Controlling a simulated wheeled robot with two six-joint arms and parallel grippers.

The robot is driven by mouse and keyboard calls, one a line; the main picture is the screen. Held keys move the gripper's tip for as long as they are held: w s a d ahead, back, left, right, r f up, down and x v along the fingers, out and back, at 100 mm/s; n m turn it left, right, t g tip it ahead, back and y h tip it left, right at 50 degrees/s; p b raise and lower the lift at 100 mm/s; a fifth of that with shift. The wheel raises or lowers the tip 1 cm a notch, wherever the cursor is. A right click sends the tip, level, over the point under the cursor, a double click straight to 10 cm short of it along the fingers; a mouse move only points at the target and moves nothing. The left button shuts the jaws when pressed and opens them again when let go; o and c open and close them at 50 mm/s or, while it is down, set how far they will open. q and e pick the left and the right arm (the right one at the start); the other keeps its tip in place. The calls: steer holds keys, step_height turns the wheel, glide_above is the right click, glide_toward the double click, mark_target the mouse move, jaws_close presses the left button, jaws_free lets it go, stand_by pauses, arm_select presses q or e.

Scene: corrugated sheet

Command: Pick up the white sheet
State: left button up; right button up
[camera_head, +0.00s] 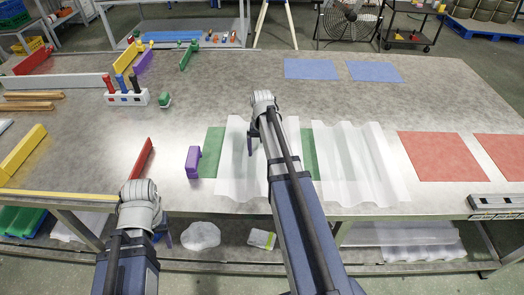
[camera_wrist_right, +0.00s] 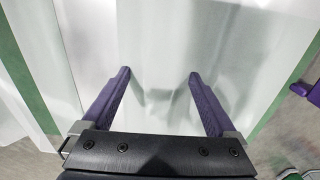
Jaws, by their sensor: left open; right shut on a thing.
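A white, translucent corrugated sheet (camera_head: 234,165) lies over a green sheet (camera_head: 212,152) on the metal table, left of my right arm. A second white corrugated sheet (camera_head: 358,165) lies to the right. My right gripper (camera_head: 251,142) is over the left white sheet, which also fills most of the right wrist view (camera_wrist_right: 150,30). There the purple fingers (camera_wrist_right: 158,76) stand apart with a raised ridge of white sheet between them, and are shut on it. My left gripper (camera_head: 165,236) is open by the table's front edge; my wrist hides most of it.
A purple block (camera_head: 193,161) stands just left of the sheet. Red sheets (camera_head: 442,156) lie right, blue sheets (camera_head: 311,69) at the back. A red bar (camera_head: 143,158) and a white rack of screwdrivers (camera_head: 126,98) are left. The table's middle back is clear.

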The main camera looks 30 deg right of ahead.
mark_target(261, 150)
step_height(261, 150, up, 8)
steer(key=p, duration=0.7)
steer(key=shift+r, duration=0.15)
steer(key=shift+a, duration=0.1)
